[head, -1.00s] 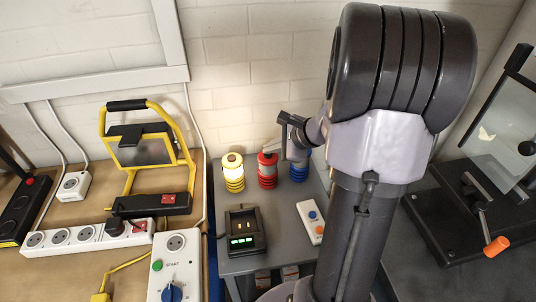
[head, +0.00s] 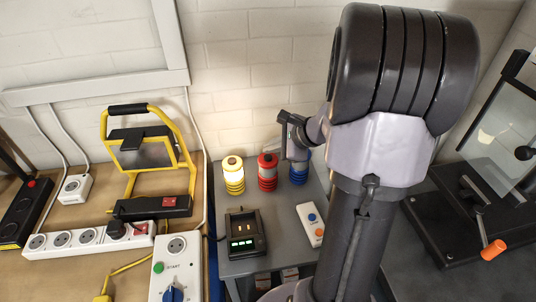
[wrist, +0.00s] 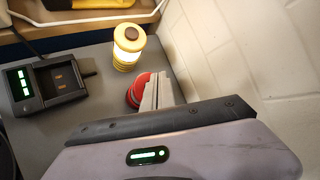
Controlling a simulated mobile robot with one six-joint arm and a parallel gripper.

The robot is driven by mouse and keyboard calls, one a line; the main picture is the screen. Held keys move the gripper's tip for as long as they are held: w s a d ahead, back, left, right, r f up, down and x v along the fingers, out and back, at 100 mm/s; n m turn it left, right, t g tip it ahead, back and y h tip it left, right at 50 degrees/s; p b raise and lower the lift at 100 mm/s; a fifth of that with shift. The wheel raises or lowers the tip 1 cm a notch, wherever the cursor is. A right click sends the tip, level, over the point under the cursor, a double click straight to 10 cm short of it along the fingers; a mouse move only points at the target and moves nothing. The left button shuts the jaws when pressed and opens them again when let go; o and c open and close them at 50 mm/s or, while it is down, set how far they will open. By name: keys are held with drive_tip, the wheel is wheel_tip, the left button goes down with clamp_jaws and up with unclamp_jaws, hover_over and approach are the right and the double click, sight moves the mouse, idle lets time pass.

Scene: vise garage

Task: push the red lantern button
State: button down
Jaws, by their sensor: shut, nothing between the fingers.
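The red lantern (head: 267,173) stands on a grey table between a glowing yellow lantern (head: 232,178) and a blue lantern (head: 300,176). It shows no glow. In the wrist view the red lantern (wrist: 138,90) is partly hidden behind my gripper's fingers (wrist: 156,88), which are shut and empty. I cannot tell whether they touch it. Its top is largely covered there, so I cannot make out the button. In the head view my gripper (head: 286,122) hangs above and just right of the red lantern, near the blue one.
A black charger (head: 242,236) and a white box with blue and orange buttons (head: 310,222) stand in front of the lanterns. The brick wall (head: 245,110) is close behind. A workbench with a power strip (head: 75,240) and work light (head: 145,150) lies left.

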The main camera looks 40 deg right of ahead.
sight(271, 158)
drive_tip(key=shift+r+p, duration=1.9)
drive_tip(key=shift+r, duration=0.6)
